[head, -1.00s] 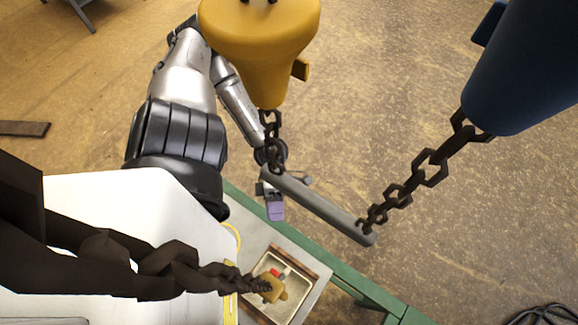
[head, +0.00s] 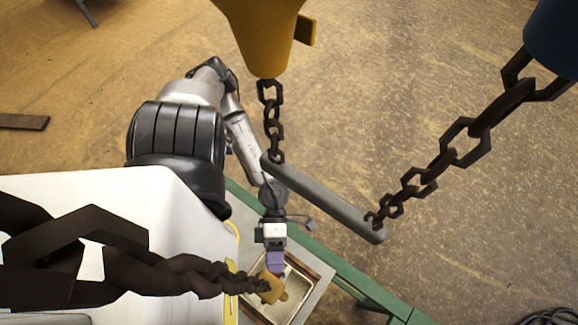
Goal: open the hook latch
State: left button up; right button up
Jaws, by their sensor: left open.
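A small yellow hook block (head: 270,289) hangs at the end of a dark chain (head: 205,273) low in the picture, over a tray. The hook latch is not clearly visible; my gripper covers the block's upper side. My left gripper (head: 276,265), with purple fingers, reaches down from above. It is open, right at the block's upper edge in the picture; I cannot tell whether it touches. My right gripper is out of view.
A grey bar (head: 325,200) hangs on chains from a yellow hoist body (head: 258,35) and a blue one (head: 555,38), close to my left arm. A shallow tray (head: 312,275) lies on a green-edged bench (head: 350,275). Open floor lies to the right.

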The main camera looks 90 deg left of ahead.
pick_arm(q)
jog(key=shift+d+f, duration=0.1)
jog(key=shift+d, duration=0.3)
jog(key=shift+c, duration=0.2)
grip_shut()
dwell(0.3)
